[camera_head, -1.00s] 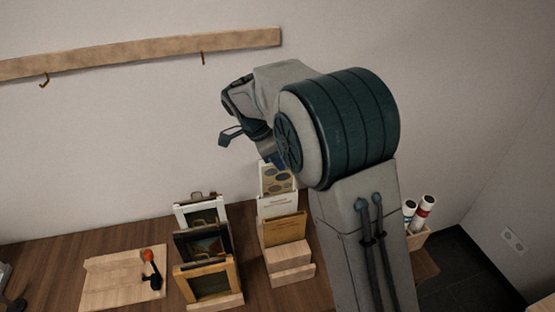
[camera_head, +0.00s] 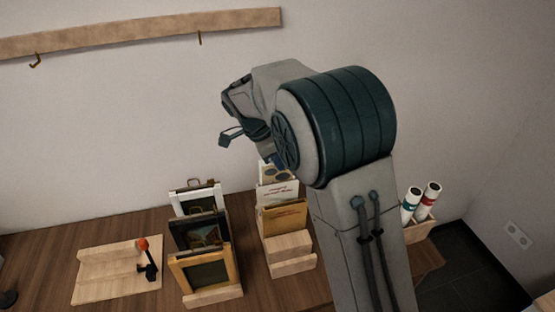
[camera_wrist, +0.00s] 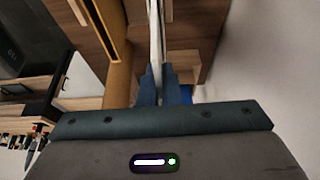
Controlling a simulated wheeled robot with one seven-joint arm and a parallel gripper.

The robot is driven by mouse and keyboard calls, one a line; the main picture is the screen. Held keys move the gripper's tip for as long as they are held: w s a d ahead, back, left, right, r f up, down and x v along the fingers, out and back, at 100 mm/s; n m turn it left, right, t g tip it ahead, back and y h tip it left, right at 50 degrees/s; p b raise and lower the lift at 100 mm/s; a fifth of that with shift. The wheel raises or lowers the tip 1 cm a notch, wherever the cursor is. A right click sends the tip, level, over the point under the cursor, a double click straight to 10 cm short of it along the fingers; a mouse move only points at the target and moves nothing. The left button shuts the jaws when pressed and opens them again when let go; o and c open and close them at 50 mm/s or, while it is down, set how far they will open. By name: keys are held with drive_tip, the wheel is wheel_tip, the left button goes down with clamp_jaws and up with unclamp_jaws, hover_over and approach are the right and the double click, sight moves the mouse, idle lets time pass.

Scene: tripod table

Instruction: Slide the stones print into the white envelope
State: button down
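The stones print (camera_head: 278,171), a sheet with dark oval stones, stands upright with its lower part hidden behind the front of the white envelope (camera_head: 279,193), which has red lettering. It appears partly inside the envelope. My gripper comes down from above at the print's top, mostly hidden by my arm in the head view. In the wrist view my gripper's blue fingers (camera_wrist: 160,80) are close together on a thin pale edge (camera_wrist: 156,35), which fits the print. Print and envelope cannot be clearly separated there.
A brown envelope (camera_head: 283,217) stands in front in the wooden stand (camera_head: 291,255). Framed pictures (camera_head: 204,270) stand in a rack to the left. A wooden board with a red-knobbed clamp (camera_head: 117,272) lies farther left. Capped tubes (camera_head: 428,200) stand at right.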

sight(278, 177)
drive_tip(key=shift+f+b, duration=1.85)
drive_tip(key=shift+f, duration=0.55)
drive_tip(key=shift+s+f, duration=0.1)
drive_tip(key=shift+f, duration=0.2)
drive_tip(key=c, duration=1.6)
unclamp_jaws()
drive_tip(key=shift+s+f, duration=0.1)
drive_tip(key=shift+o, duration=0.2)
drive_tip(key=shift+w+r+p, duration=0.2)
drive_tip(key=shift+r+p, duration=0.2)
drive_tip(key=shift+r, duration=0.55)
drive_tip(key=shift+r+p, duration=2.1)
drive_tip(key=shift+r, duration=1.75)
